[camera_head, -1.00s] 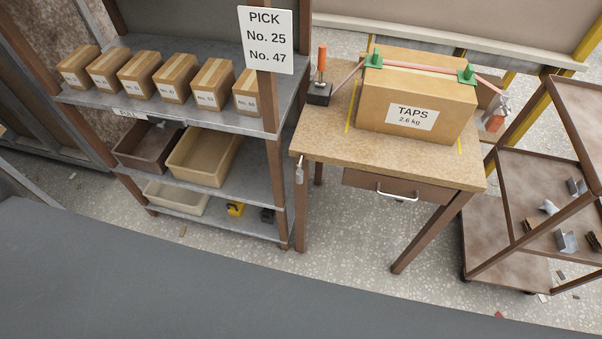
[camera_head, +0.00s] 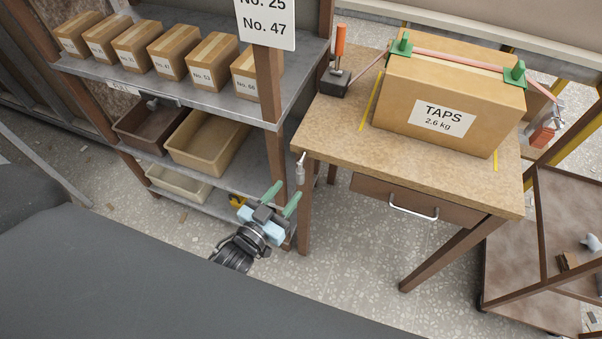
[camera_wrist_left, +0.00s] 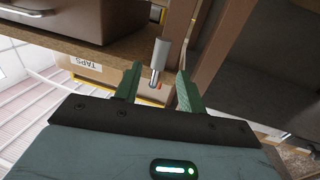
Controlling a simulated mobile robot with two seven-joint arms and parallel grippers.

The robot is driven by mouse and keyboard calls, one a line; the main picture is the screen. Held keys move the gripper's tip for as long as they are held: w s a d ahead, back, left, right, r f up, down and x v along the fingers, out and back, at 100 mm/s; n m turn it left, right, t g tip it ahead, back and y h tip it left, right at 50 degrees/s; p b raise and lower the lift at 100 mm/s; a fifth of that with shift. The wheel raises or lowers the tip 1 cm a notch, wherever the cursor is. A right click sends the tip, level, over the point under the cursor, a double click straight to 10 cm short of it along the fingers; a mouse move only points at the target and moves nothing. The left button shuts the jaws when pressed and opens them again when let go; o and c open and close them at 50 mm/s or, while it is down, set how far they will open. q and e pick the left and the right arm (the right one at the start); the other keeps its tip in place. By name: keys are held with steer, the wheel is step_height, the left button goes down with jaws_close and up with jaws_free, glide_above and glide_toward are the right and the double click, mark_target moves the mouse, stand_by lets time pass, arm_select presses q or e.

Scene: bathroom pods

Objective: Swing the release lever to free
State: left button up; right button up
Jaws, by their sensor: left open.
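The release lever (camera_head: 340,42) has an upright orange handle on a black block at the back left of the wooden table (camera_head: 330,135). A red strap (camera_head: 450,60) runs from that block over the TAPS carton (camera_head: 400,110), across green corner pieces (camera_head: 514,75), to a red-ended fitting (camera_head: 541,134) at the right. My left gripper (camera_head: 283,197) is open and empty, below the tabletop and left of the front table leg. In the left wrist view its green fingers (camera_wrist_left: 157,88) point toward a small silver cylinder (camera_wrist_left: 161,55) hanging at the table's corner. My right gripper is out of view.
A metal shelf (camera_head: 180,95) with several numbered cartons and bins stands at the left. A drawer (camera_head: 400,200) sits under the table. A brown trolley (camera_head: 520,260) stands at the right. Speckled floor is open in front of the table.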

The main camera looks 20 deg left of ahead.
mark_target(298, 178)
arm_select(q)
steer(key=shift+x, duration=3.55)
jaws_close()
